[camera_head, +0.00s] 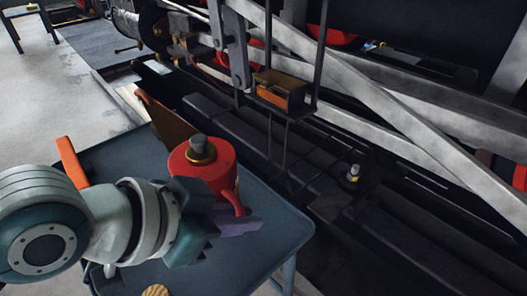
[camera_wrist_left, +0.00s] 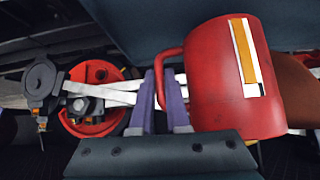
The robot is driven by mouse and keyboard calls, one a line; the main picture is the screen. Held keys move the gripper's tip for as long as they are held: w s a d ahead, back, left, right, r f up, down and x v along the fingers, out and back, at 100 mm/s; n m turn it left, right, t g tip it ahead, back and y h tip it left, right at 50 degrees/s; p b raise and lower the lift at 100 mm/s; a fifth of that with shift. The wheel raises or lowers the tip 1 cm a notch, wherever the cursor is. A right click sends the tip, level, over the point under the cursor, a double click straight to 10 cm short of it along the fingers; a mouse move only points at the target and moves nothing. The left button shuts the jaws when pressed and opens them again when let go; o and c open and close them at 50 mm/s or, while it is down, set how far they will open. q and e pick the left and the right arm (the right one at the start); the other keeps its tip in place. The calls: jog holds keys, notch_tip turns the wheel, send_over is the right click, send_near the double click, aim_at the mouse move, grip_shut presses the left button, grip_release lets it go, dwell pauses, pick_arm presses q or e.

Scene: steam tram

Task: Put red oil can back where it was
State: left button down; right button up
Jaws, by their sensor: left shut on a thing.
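The red oil can (camera_head: 223,171), with a grey cap and a brass collar, is at the small blue-grey table (camera_head: 285,232) in the head view. My left gripper (camera_head: 235,224) is at its near side, with purple fingers by the can's red handle. In the left wrist view the can (camera_wrist_left: 210,85) lies to the right of the fingers, with a white and orange label on its side. The left gripper (camera_wrist_left: 168,105) is shut on the handle there. I cannot tell whether the can's base touches the table. My right gripper is not in view.
A brown panel (camera_head: 163,120) and an orange piece (camera_head: 72,160) stand by the table's far and left edges. A round tan thing (camera_head: 155,291) lies near the front. Tram rods and a frame holding a brown box (camera_head: 282,91) are close beyond. The table's right part is clear.

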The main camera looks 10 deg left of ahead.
pick_arm(q)
notch_tip(320, 180, down, 3)
jog(key=shift+r+b, duration=0.2)
jog(key=shift+b, duration=0.3)
jog(key=shift+r, duration=0.1)
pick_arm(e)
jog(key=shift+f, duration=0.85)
pick_arm(q)
jog(key=c, duration=0.9)
grip_release()
jog(key=shift+f, duration=0.2)
